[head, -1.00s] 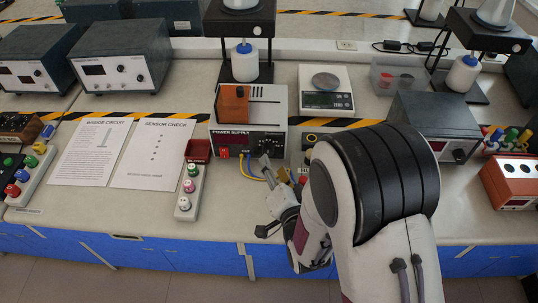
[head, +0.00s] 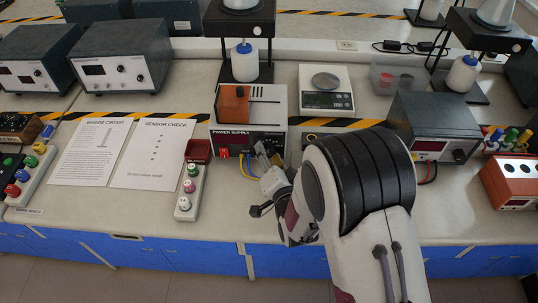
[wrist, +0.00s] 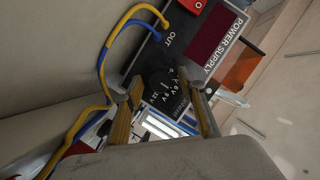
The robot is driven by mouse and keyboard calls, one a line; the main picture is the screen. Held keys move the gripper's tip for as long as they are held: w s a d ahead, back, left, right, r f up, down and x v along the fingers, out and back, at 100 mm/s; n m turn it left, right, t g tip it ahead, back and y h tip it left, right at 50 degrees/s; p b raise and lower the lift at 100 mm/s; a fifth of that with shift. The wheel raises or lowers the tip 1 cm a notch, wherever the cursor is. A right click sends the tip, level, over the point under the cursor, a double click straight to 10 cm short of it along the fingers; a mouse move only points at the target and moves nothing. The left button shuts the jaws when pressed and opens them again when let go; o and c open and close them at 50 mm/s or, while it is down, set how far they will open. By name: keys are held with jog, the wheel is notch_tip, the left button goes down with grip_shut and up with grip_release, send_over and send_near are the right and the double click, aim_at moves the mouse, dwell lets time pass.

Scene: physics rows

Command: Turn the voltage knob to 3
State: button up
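The power supply (head: 222,140) stands at the middle of the bench, with a red switch and a dark red display on its front. In the wrist view its panel (wrist: 205,45) is tilted, and the dark voltage knob (wrist: 160,82) sits beside a printed voltage scale. My gripper (head: 268,156) is in front of the panel's lower part and hides the knob in the head view. In the wrist view my gripper (wrist: 162,92) is open, with one finger on each side of the knob. I cannot tell whether either finger touches it. The pointer's setting is too dark to read.
Blue and yellow cables (wrist: 103,65) run from the power supply's output, close beside the fingers. A strip with several colored knobs (head: 189,190) lies to the left. A scale (head: 326,98) stands behind to the right, and another dark instrument (head: 435,120) stands right of my arm.

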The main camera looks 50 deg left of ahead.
jog(key=c, duration=1.1)
jog(key=shift+n+h, duration=0.3)
jog(key=shift+n, duration=0.1)
jog(key=shift+s+r+n+t+h, duration=0.1)
jog(key=shift+n+t+h, duration=0.35)
jog(key=shift+n, duration=0.45)
jog(key=shift+a+n+t+h, duration=0.1)
jog(key=shift+n+t+h, duration=0.55)
jog(key=shift+n, duration=0.65)
